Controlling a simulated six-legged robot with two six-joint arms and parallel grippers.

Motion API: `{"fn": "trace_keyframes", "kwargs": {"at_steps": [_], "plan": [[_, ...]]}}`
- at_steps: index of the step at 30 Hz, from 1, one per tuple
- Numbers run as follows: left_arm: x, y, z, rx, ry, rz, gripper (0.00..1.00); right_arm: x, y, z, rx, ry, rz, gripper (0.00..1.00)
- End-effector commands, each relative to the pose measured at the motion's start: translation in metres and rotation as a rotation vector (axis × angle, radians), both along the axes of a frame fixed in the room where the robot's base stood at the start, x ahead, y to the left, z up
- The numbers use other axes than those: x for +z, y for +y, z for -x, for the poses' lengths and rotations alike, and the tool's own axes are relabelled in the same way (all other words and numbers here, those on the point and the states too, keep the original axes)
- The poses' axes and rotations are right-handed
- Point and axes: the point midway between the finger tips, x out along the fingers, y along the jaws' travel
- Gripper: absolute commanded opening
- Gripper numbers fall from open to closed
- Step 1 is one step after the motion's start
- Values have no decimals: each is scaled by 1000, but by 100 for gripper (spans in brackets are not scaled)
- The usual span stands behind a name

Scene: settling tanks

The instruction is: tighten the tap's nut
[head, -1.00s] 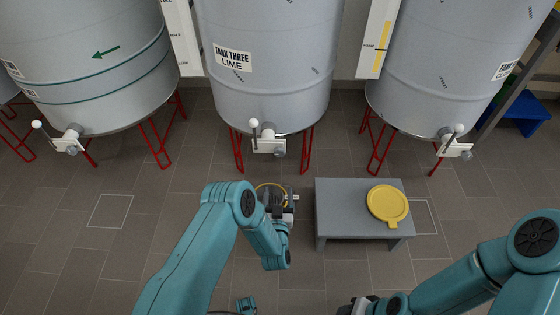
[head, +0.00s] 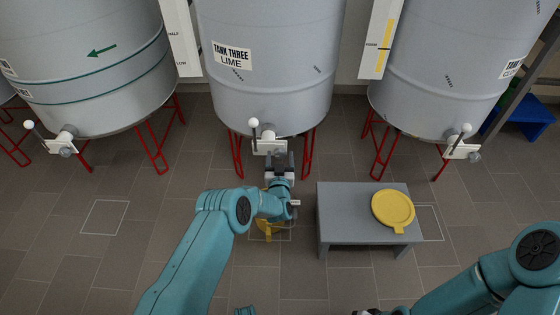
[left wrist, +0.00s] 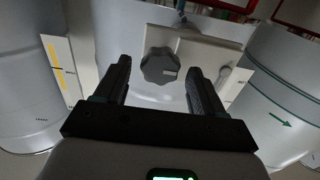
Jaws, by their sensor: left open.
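The tap of tank three has a white plate (head: 268,147) and a lever with a white ball (head: 254,122), below the middle tank. Its nut, a dark grey lobed knob (left wrist: 159,66), shows in the left wrist view, with the tap's white plate (left wrist: 207,53) behind it. My left gripper (head: 280,160) is at the tap in the head view and covers the nut there. In the left wrist view my left gripper (left wrist: 160,70) is open, with one finger on each side of the knob and a gap on both sides. Only a sliver of my right gripper shows at the bottom edge.
A grey table (head: 335,215) with a yellow lid (head: 393,208) stands right of my left arm. A yellow object (head: 268,228) is partly hidden below my left wrist. Tanks on red legs stand left and right. Tiled floor is free at left.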

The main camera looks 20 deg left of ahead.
Motion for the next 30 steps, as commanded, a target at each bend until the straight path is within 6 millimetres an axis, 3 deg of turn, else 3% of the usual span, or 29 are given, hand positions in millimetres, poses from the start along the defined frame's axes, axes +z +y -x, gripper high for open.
{"fn": "trace_keyframes", "kwargs": {"at_steps": [7, 12, 23, 30], "plan": [[0, 0, -1, 0, 1, 0, 69, 0, 0, 0, 0, 0, 0, 43], [0, 0, 0, 0, 1, 0, 14, 0, 0, 0, 0, 0, 0, 43], [-1, 0, 0, 0, 12, -39, 13, -4, 0, 0, 0, 0, 0, 43], [-3, 0, -1, 1, 52, -178, 13, -13, 0, 0, 0, 0, 0, 43]]}}
